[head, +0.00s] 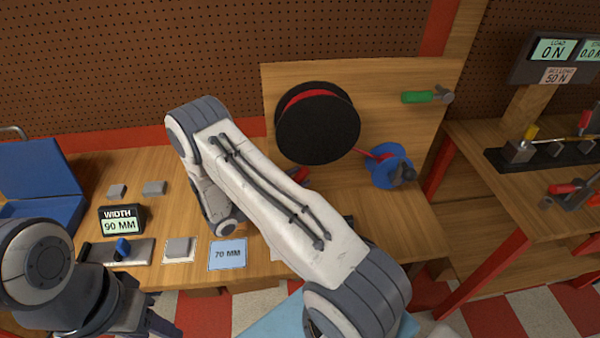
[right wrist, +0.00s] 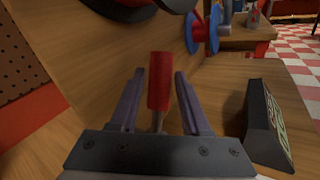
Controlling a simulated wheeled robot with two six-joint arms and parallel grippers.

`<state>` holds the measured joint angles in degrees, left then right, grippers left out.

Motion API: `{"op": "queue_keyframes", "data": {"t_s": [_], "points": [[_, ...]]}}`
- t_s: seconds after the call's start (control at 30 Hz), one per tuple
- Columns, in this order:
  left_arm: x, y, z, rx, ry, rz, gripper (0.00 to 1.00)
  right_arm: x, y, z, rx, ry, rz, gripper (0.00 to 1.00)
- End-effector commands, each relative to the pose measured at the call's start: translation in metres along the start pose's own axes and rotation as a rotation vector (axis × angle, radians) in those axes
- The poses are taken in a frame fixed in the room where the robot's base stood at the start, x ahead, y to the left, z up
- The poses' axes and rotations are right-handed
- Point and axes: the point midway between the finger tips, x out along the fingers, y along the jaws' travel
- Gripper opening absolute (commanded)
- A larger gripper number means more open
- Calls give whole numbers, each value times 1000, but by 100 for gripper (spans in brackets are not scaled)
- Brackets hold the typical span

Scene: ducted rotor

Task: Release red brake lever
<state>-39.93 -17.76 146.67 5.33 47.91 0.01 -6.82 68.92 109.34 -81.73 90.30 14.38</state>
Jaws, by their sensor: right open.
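The red brake lever (right wrist: 159,82) stands upright in the right wrist view, a red grip on a thin metal stem. My right gripper (right wrist: 159,73) is open, with one finger on each side of the grip and a gap showing on both sides. In the head view a bit of red that looks like the lever (head: 299,175) shows behind my right arm, which hides the right gripper's fingers. The large black drum with a red band (head: 318,124) is on the wooden back panel. My left gripper (head: 140,318) is partly in view at the lower left; its fingers are unclear.
A blue spool (head: 391,167) is right of the drum. A green-handled tool (head: 425,97) is on the panel. A dark display box (right wrist: 265,125) stands close right of my right gripper. The left bench holds a width display (head: 121,220), grey blocks and a blue box (head: 40,175).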

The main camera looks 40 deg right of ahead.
Motion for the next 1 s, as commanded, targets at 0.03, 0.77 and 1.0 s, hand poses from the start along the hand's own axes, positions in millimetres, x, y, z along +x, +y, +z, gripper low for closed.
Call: {"op": "queue_keyframes", "data": {"t_s": [0.03, 0.77, 1.0], "points": [[-4, 0, 0, 0, 0, 0, 50, 6, 0, 2, 0, 0, -3, 47], [-4, 0, 0, 0, 0, 0, 50, 13, 0, 0, 1, 1, -1, 0], [-4, 0, 0, 0, 0, 0, 50, 13, 0, 0, 0, 1, -1, 0]]}}
